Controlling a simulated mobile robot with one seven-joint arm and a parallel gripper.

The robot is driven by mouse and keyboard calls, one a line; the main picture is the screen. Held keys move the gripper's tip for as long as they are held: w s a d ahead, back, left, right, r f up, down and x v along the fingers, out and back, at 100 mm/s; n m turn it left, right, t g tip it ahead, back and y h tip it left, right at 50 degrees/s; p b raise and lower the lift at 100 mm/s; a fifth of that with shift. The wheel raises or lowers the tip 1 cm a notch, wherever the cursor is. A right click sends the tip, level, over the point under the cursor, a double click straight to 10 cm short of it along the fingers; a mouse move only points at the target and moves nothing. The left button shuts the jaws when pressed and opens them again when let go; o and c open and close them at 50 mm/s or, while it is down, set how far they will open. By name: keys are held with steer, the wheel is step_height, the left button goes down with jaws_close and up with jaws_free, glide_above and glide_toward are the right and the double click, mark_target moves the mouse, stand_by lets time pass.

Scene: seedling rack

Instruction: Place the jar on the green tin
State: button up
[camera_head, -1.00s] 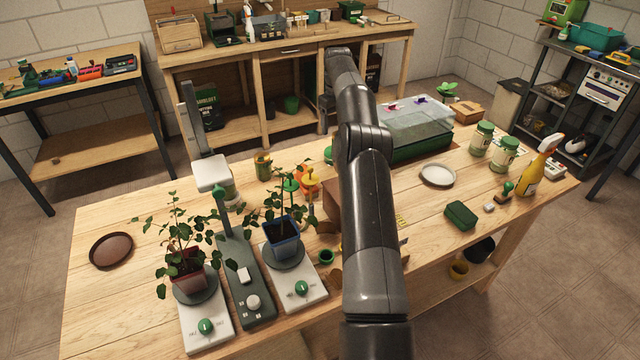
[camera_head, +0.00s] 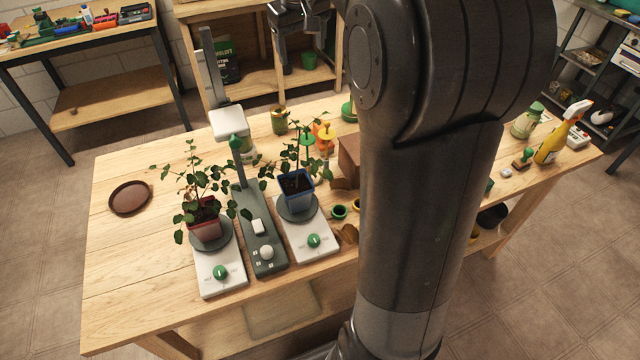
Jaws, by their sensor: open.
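My gripper (camera_head: 302,60) is at the top of the view, beyond the far edge of the workbench, with its fingers apart and nothing seen between them. A pale jar with a green lid (camera_head: 527,121) stands upright on the right part of the bench, just right of my arm. A small sliver of dark green at my arm's right edge looks like the green tin (camera_head: 490,186); my arm hides the rest. My gripper is far from both, up and to the left.
Two potted plants stand on white scales (camera_head: 220,270) at the front left, around a dark green stand (camera_head: 262,250). A yellow spray bottle (camera_head: 552,143) stands right of the jar. A brown saucer (camera_head: 130,197) lies at left, with bare wood around it. My arm hides the bench's middle right.

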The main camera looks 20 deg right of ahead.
steer(key=s+a+t, duration=0.1)
steer(key=s+a, duration=0.2)
steer(key=s, duration=0.5)
steer(key=s+a, duration=0.2)
steer(key=s, duration=0.6)
steer(key=s+a+f+m, duration=0.1)
steer(key=s+f, duration=0.3)
steer(key=s, duration=0.3)
steer(key=s+a+f+t+y, duration=0.1)
steer(key=s+a+f, duration=0.1)
steer(key=s+f, duration=0.3)
steer(key=shift+s+m+t, duration=0.3)
steer(key=shift+s+m, duration=0.1)
steer(key=shift+s, duration=0.5)
